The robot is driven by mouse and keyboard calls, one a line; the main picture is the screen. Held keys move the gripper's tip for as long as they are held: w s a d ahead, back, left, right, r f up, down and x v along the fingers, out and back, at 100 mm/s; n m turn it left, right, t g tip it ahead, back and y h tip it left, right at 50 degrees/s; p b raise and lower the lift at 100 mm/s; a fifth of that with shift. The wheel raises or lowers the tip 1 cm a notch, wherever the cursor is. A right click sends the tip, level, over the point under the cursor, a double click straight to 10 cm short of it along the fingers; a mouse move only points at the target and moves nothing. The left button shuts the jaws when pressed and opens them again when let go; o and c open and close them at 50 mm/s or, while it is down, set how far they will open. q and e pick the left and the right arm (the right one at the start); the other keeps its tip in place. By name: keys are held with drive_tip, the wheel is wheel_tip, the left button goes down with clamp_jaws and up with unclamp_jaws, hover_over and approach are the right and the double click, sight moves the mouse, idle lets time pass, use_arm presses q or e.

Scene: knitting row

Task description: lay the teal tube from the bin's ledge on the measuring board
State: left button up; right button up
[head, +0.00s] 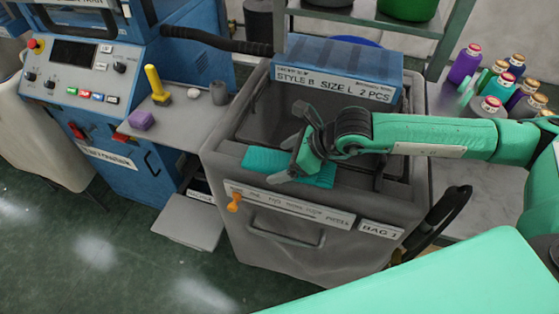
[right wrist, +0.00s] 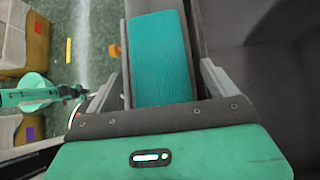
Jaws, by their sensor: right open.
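The teal tube (head: 258,158) lies flat along the front ledge of the grey bin (head: 220,170). In the right wrist view the ribbed teal tube (right wrist: 160,60) runs straight away between my fingers. My right gripper (head: 285,145) is open above the tube in the head view. In the right wrist view my right gripper (right wrist: 160,85) has one finger on each side of the tube, with gaps visible. Part of the tube is hidden under the gripper. I cannot tell which surface is the measuring board. My left gripper does not show clearly in either view.
A blue box (head: 335,75) stands at the bin's back. An orange knob (head: 234,201) sticks out at the bin's front. Left are a blue machine (head: 120,165) and a small shelf with a yellow peg (head: 157,85). A flat grey panel (head: 188,222) lies low beside the bin. Bottles (head: 465,63) stand at right.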

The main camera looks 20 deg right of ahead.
drive_tip(key=c, duration=1.1)
drive_tip(key=shift+o, duration=0.2)
